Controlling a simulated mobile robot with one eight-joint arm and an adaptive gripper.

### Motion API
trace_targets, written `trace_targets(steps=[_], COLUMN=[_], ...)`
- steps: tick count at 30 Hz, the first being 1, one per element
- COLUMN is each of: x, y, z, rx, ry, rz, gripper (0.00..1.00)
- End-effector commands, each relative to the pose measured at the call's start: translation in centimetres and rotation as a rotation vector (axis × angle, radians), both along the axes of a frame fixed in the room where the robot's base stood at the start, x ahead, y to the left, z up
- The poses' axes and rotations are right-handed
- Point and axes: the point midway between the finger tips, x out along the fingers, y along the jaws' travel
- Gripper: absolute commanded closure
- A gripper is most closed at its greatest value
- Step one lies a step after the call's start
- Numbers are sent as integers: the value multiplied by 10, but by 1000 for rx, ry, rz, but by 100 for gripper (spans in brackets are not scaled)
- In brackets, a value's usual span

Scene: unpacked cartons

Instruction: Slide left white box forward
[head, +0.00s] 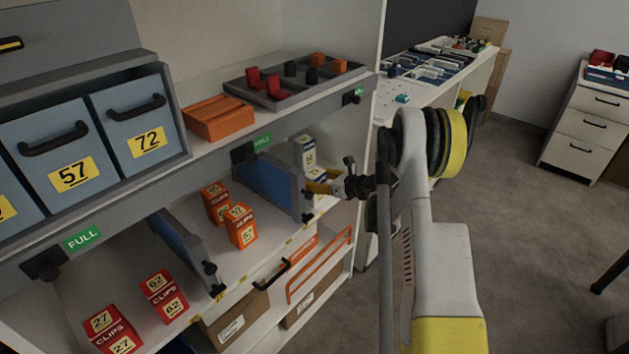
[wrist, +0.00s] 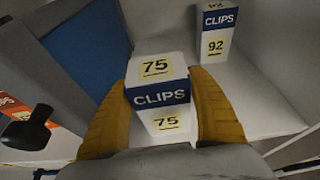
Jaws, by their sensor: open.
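A white and blue clips box marked 75 (wrist: 160,95) stands upright on the shelf in the wrist view; it also shows in the head view (head: 317,174), partly hidden by my gripper. A second white and blue box marked 92 (wrist: 216,32) stands behind it, to the right in the wrist view and slightly left in the head view (head: 304,151). My gripper (wrist: 163,82) is open, with its yellow fingers on either side of box 75. The right finger looks very close to the box; I cannot tell if it touches. In the head view my gripper (head: 320,186) reaches into the compartment.
A blue divider (head: 268,184) stands left of the white boxes. Beyond it are orange clips boxes (head: 240,228), another divider (head: 183,250) and red boxes (head: 162,296). The upper shelf holds an orange block (head: 218,118) and a dark tray (head: 240,88). Shelf space around box 92 is clear.

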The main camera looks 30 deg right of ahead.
Motion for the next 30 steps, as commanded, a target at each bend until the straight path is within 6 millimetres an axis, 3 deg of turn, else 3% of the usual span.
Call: trace_targets(steps=[14, 30], x=[-7, -94], y=[-3, -37], z=[3, 37], rx=[-1, 0], ry=[0, 0], rz=[-2, -3], gripper=[15, 15])
